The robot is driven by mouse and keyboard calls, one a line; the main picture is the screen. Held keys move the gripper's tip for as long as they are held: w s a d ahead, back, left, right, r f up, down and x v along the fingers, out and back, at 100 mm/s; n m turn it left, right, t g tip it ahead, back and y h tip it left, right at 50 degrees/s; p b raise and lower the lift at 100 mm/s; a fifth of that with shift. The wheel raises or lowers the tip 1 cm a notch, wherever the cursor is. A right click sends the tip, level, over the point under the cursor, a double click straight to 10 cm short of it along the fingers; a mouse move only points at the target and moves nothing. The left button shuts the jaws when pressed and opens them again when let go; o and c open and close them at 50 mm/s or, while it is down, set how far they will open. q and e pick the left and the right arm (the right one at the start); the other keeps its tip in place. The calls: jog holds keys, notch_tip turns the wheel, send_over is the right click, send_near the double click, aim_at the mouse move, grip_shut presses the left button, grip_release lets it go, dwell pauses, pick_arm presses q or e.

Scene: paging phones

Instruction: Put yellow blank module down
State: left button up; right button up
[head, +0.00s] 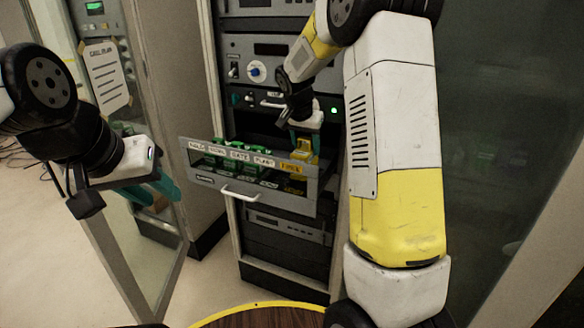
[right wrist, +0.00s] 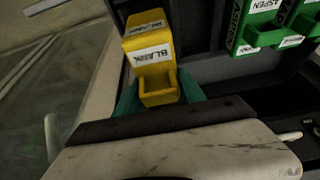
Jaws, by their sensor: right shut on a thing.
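The yellow blank module (right wrist: 150,55), labelled BLANK, is held between the teal fingers of my right gripper (right wrist: 160,98) in the right wrist view. In the head view the yellow module (head: 305,146) is under my right gripper (head: 306,138), at the right end of the pulled-out drawer (head: 215,182). I cannot tell whether the module touches the drawer floor. My left gripper (head: 160,187) is at the left, away from the drawer, with teal fingers; its opening is unclear.
Several green modules (head: 238,153) stand in the drawer; some also show in the right wrist view (right wrist: 262,25). The drawer front has a label strip and a white handle (head: 240,194). The rack (head: 262,50) rises behind. A glass door (head: 145,245) stands open at the left.

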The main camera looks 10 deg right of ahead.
aim_at(304, 150)
jog(key=shift+f, duration=3)
jog(key=shift+f, duration=0.1)
jog(key=o, duration=1.5)
jog(key=shift+c, duration=0.2)
jog(key=v, duration=1.2)
jog(key=shift+s, duration=0.1)
jog(key=s+a+r+n+t+y, duration=0.1)
jog(key=s+r+n+y, duration=0.1)
jog(key=s, duration=1.2)
jog(key=s+a+r+n+t+y, duration=0.1)
jog(key=s+n, duration=0.4)
jog(key=s, duration=1)
notch_tip(304, 150, up, 2)
jog(key=shift+s+a+r+t+y, duration=0.15)
jog(key=shift+t+y, duration=0.15)
jog(key=shift+y, duration=0.5)
